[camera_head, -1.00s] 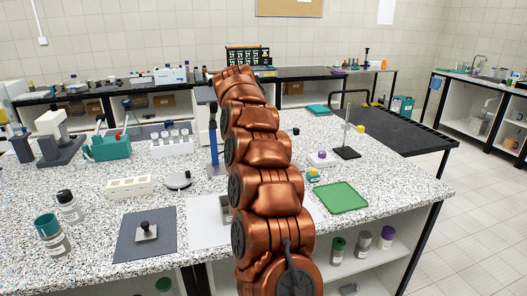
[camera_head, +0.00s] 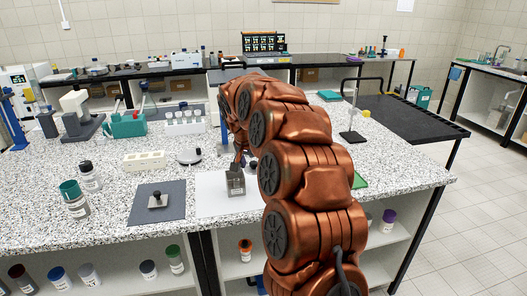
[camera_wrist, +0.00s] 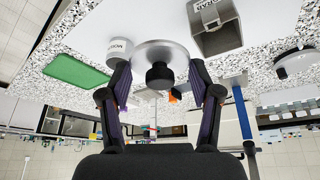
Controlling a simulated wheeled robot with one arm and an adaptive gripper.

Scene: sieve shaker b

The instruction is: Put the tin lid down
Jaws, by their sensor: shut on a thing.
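In the wrist view, my gripper (camera_wrist: 159,68) is shut on a round silver lid (camera_wrist: 146,50) with a black knob (camera_wrist: 159,76). The fingers lie on either side of the lid. In the head view my gripper (camera_head: 240,160) is mostly hidden behind my arm, and the held lid cannot be made out. An open square grey tin (camera_head: 236,183) stands on a white sheet (camera_head: 207,200); it also shows beside the lid in the wrist view (camera_wrist: 213,35). Whether the lid touches anything below is unclear.
A square metal plate with a black knob (camera_head: 157,201) lies on a dark grey mat (camera_head: 140,208). A round knobbed dish (camera_head: 189,157) and a white block with wells (camera_head: 144,160) stand behind.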

